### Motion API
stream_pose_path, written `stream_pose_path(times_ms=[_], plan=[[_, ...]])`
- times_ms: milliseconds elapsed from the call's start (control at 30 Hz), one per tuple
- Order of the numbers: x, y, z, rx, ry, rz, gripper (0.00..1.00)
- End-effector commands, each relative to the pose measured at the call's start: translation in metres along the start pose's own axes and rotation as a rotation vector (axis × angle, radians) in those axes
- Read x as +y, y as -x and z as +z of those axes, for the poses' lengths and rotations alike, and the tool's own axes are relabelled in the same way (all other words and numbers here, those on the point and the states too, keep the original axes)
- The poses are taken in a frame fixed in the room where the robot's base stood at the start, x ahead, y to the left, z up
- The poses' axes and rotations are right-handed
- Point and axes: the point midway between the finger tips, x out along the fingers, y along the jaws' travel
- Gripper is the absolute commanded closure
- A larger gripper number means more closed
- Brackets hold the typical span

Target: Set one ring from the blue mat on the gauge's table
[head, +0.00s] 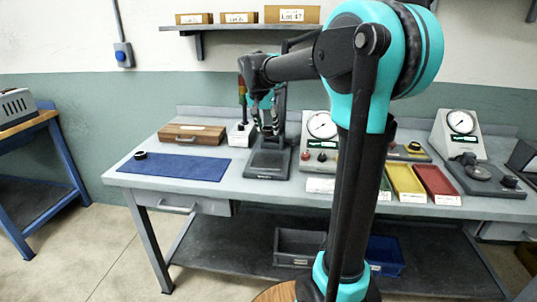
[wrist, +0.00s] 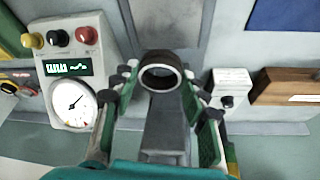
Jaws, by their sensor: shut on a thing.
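My gripper (head: 268,127) is shut on a dark ring; in the wrist view the ring (wrist: 160,89) sits between the two fingers (wrist: 160,84). It is held above the black gauge stand (head: 268,165), whose flat base also shows beyond the ring in the wrist view (wrist: 168,25). I cannot tell the exact height of the ring over the base. The blue mat (head: 185,170) lies at the bench's left end. Another dark ring (head: 140,155) rests on the mat's left part. A dial box (head: 320,127) stands just right of the stand.
A wooden case (head: 192,134) and a small white box (head: 240,138) stand behind and left of the stand. Yellow (head: 405,182) and red (head: 437,184) trays lie to the right. Another dial (head: 461,122) stands farther right. Bare bench shows around the mat.

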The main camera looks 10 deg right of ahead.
Motion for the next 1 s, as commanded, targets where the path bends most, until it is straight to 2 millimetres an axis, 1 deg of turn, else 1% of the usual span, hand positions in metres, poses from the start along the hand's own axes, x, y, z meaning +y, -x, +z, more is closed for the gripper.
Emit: stream_pose_path(times_ms=[33,100,200,300,467,733,800,1000], plan=[[0.0,-0.012,0.005,0.0,0.0,0.0,0.88],[0.0,-0.028,0.012,0.0,0.0,0.0,0.88],[0.0,-0.047,0.019,0.0,0.0,0.0,0.88],[0.0,-0.06,0.025,0.0,0.0,0.0,0.88],[0.0,-0.07,0.029,0.0,0.0,0.0,0.88],[0.0,-0.1,0.041,0.0,0.0,0.0,0.88],[0.0,-0.103,0.043,0.0,0.0,0.0,0.88],[0.0,-0.103,0.043,0.0,0.0,0.0,0.88]])
